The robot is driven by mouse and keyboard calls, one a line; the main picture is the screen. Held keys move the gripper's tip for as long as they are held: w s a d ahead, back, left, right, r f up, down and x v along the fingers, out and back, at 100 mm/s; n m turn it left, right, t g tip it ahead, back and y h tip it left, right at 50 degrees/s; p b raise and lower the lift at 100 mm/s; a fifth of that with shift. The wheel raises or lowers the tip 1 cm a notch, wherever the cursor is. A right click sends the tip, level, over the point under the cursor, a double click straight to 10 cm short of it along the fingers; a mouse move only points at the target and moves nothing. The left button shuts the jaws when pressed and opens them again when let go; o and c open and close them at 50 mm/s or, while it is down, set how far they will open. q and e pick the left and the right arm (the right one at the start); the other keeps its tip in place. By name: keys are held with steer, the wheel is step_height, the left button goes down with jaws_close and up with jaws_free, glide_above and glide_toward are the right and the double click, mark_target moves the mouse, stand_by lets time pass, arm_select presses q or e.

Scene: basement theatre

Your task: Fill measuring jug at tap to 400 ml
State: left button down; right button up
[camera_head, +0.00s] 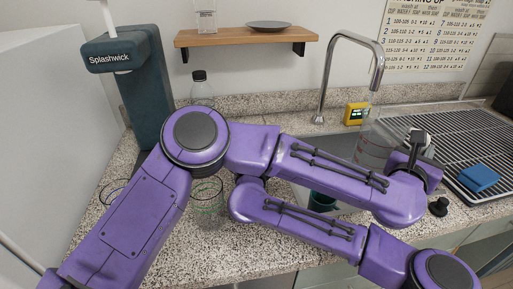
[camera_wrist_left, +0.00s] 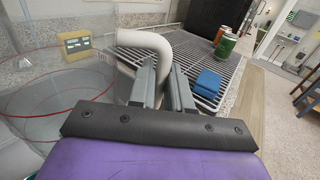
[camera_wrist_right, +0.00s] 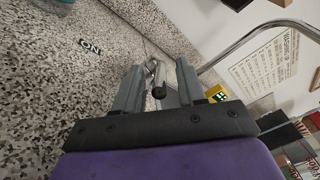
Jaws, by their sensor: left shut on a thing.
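The clear measuring jug (camera_head: 372,145) with red rings stands below the end of the curved chrome tap (camera_head: 378,70), over the sink area. It also shows in the left wrist view (camera_wrist_left: 45,112). My left gripper (camera_head: 418,145) is shut on its white handle (camera_wrist_left: 150,42). Any water level is hard to make out. My right gripper (camera_wrist_right: 158,85) is open, its fingers on either side of a grey lever with a black end (camera_wrist_right: 158,88); contact cannot be told. An "ON" label (camera_wrist_right: 91,46) is on the counter beside it. My left arm hides my right gripper in the head view.
A yellow display box (camera_head: 356,113) stands behind the jug. A teal cup (camera_head: 320,202) is in the sink below my arms. A drying rack (camera_head: 455,125) with a blue sponge (camera_head: 478,178) lies right. A Splashwick dispenser (camera_head: 125,75) stands left. My forearms run close together over the counter.

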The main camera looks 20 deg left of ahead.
steer(key=v, duration=1.2)
